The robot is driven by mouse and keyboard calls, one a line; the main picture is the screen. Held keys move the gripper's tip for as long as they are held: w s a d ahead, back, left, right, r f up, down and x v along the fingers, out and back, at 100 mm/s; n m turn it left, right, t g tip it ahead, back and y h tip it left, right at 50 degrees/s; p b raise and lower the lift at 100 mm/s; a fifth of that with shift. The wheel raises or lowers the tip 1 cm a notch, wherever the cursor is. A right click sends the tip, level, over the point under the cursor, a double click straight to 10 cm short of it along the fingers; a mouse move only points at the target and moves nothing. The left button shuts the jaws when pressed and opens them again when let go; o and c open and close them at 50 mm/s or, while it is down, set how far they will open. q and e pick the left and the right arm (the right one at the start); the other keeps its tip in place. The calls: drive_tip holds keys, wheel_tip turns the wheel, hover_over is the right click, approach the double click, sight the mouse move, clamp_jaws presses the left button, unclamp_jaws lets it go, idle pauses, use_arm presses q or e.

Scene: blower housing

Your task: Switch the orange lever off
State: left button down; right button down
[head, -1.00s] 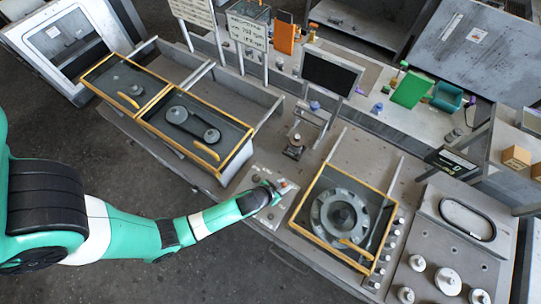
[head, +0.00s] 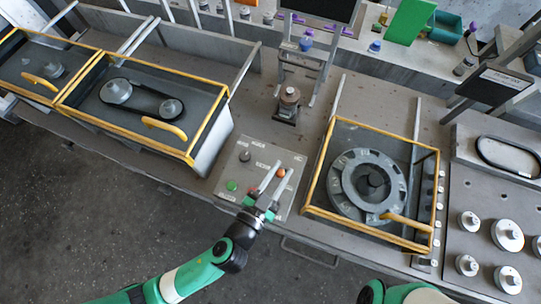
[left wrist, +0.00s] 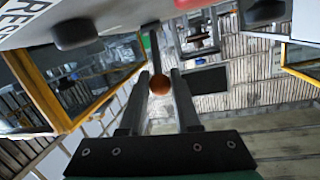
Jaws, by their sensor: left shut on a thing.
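The orange lever (head: 281,172) stands on the grey control panel (head: 262,158) at the front of the bench. Its round orange knob (left wrist: 159,85) shows between the fingers in the left wrist view, with a dark stem running up from it. My left gripper (head: 273,178) reaches in over the panel from below and is shut on the lever. Fingers partly hide the lever's base in the head view. My right gripper is not in view.
The panel also has a green button (head: 232,186) and a dark knob (head: 244,156). A yellow-framed case with a round housing (head: 370,186) stands close to the right. Another yellow-framed case with a belt drive (head: 143,103) stands to the left.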

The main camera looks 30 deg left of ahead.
use_arm(q)
drive_tip(key=shift+f, duration=0.1)
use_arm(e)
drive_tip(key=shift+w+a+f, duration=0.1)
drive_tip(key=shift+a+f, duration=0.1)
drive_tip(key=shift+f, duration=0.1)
use_arm(q)
drive_tip(key=c, duration=0.6)
unclamp_jaws()
drive_tip(key=shift+s, duration=0.1)
